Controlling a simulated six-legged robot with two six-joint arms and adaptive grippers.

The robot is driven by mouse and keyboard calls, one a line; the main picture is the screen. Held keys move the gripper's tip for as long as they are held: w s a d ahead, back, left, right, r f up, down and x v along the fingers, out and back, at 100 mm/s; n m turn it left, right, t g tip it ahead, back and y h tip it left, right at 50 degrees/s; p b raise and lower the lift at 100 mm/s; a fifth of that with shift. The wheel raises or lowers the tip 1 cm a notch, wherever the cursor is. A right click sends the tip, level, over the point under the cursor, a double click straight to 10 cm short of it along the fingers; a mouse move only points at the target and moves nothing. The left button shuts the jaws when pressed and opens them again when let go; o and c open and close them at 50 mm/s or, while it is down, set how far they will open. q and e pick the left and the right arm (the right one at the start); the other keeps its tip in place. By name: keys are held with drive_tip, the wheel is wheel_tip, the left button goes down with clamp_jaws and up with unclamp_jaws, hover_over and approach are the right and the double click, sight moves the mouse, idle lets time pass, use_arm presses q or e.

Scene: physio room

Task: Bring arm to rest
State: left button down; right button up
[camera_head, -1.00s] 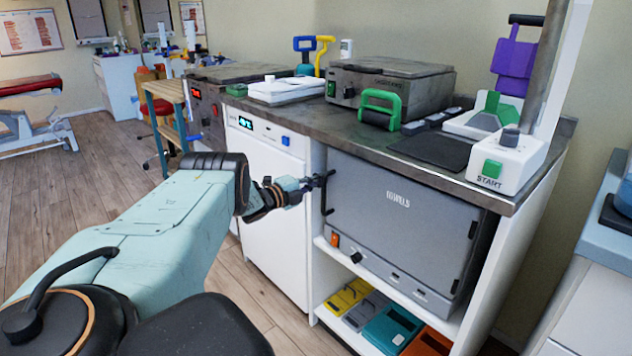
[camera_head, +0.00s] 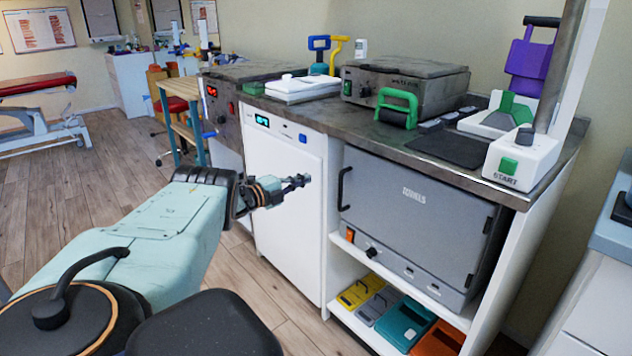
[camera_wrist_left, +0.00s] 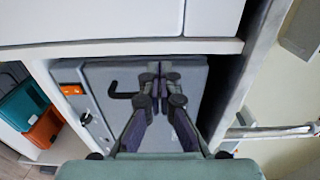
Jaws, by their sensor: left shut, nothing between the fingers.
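My left gripper (camera_head: 298,183) is shut and empty in the head view. It is in front of the white cabinet (camera_head: 285,225), to the left of the grey oven-like box (camera_head: 415,215). The box's door is closed, and its black handle (camera_head: 343,188) is on the left edge, apart from my fingertips. In the left wrist view, my gripper's fingers (camera_wrist_left: 160,72) lie together over the grey box front (camera_wrist_left: 100,75); the black handle (camera_wrist_left: 127,96) shows just left of them. My right gripper is not in view.
The counter (camera_head: 420,150) above holds a green-handled roller (camera_head: 397,110), a grey heater unit (camera_head: 405,85) and a white START device (camera_head: 518,160). Colored cases, including a teal one (camera_head: 403,327), lie on the low shelf. Wooden floor (camera_head: 60,210) is open at left.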

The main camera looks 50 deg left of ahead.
use_arm(q)
drive_tip(key=shift+s+a, duration=1.1)
drive_tip(key=shift+a, duration=0.05)
drive_tip(key=shift+s, duration=0.1)
